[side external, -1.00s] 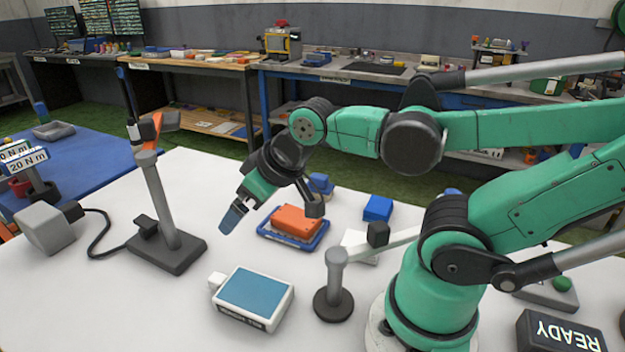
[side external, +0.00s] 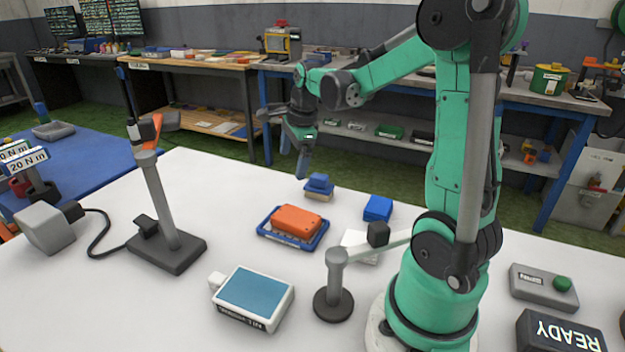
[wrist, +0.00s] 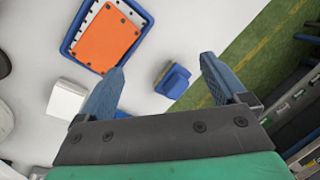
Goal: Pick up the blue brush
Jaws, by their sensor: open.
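The blue brush (side external: 319,187) has a blue back over a tan base. It rests on the white table near the far edge, behind the blue tray. My gripper (side external: 303,165) points down above the table's far edge, higher than the brush and a little left of it in the side view. In the wrist view the brush (wrist: 172,80) shows between and beyond the two blue fingers of my gripper (wrist: 163,66). The fingers are spread wide with nothing between them, and they do not touch the brush.
A blue tray (side external: 266,234) with an orange block (side external: 297,221) lies in front of the brush. A blue block (side external: 378,208) and a white box (side external: 358,241) sit to the right. A blue-screened device (side external: 255,298) and a grey post (side external: 167,205) stand nearer.

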